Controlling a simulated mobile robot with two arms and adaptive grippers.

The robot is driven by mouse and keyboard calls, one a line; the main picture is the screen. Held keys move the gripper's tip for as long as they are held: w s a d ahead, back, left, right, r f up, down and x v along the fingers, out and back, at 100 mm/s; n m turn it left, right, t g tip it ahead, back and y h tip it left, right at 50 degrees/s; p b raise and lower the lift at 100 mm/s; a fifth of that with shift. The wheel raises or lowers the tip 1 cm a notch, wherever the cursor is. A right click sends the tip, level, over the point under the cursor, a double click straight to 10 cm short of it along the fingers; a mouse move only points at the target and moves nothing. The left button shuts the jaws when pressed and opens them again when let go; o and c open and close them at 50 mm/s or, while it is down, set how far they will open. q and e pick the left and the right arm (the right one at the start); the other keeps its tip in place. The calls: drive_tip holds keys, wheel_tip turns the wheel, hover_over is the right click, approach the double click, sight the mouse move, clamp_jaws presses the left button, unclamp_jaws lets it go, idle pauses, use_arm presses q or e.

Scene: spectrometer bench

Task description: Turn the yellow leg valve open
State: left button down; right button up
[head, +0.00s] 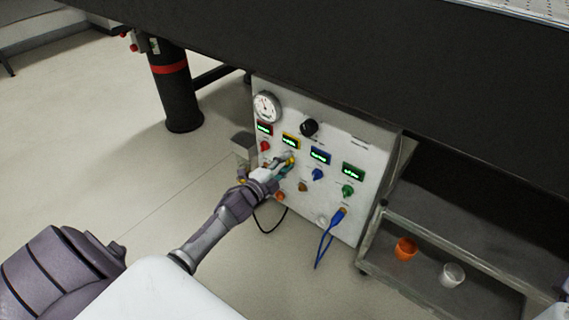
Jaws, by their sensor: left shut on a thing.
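The yellow leg valve (291,160) is a small knob on the front of a white panel (335,213), under a yellow-framed display (291,142). My left gripper (285,164) reaches in from the left and is shut on the yellow valve; its fingers hide part of the knob. The exact angle of the knob cannot be told. My right gripper is not in view.
Neighbouring knobs are red (265,146), blue (317,174) and green (347,190). A round gauge (267,106) and black knob (309,127) sit above. A blue cable (327,240) hangs below. A shelf (400,284) at right holds an orange cup (405,249) and white cup (452,275).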

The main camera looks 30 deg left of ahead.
use_arm(q)
drive_tip(key=c, duration=0.8)
unclamp_jaws()
drive_tip(key=shift+c, duration=0.2)
drive_tip(key=s, duration=1.2)
drive_tip(key=shift+a, duration=0.4)
